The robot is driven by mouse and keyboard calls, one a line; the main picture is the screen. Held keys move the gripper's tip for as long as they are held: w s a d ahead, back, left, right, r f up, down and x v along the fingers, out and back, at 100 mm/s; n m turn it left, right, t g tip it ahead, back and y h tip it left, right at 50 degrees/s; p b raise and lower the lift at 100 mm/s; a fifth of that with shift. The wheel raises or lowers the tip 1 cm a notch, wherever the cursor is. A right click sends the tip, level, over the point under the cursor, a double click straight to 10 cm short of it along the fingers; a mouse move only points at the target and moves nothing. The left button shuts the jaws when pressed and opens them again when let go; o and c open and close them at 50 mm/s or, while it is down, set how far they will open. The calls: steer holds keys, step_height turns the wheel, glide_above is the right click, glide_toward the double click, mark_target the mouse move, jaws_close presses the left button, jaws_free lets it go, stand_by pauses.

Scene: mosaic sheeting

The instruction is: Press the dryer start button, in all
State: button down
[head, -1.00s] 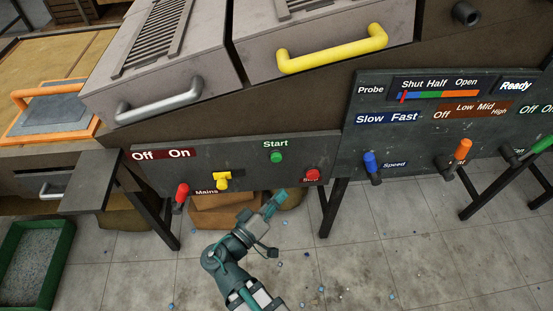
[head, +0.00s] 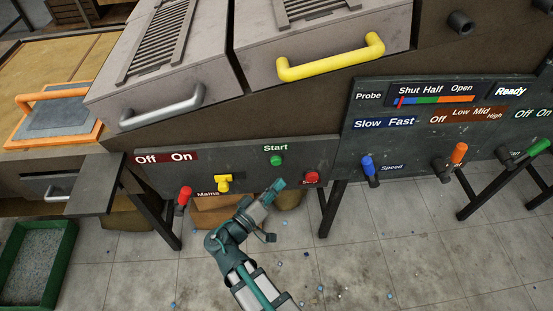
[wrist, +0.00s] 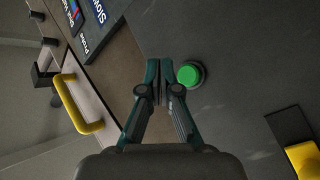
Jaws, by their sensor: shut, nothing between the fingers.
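The green start button (head: 277,160) sits on the dark panel under the word "Start". In the wrist view the green button (wrist: 189,75) is a round cap in a dark ring, just right of the fingertips. My gripper (head: 277,187) is shut and empty, appearing below the button in the head view. In the wrist view my gripper (wrist: 159,68) points at the panel, its closed tips to the left of the button. Whether the tips touch the panel cannot be told.
The red stop button (head: 312,178) is close to the right of my gripper. A yellow switch (head: 223,183) and red mains lever (head: 184,197) are at left. A blue speed lever (head: 369,166) is on the right panel. A yellow handle (head: 332,57) sticks out above.

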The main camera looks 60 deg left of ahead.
mark_target(276, 161)
steer(key=shift+w+a+b, duration=0.1)
steer(key=shift+w+a, duration=0.25)
steer(key=shift+a, duration=0.25)
steer(key=shift+w+a+b, duration=0.15)
steer(key=shift+w+a, duration=0.15)
steer(key=shift+a, duration=0.35)
steer(key=shift+w+a+b, duration=0.1)
steer(key=shift+w+a, duration=0.25)
steer(key=shift+a, duration=0.25)
steer(key=shift+w+a+f+b, duration=0.1)
steer(key=shift+a+b, duration=0.2)
steer(key=shift+b, duration=0.2)
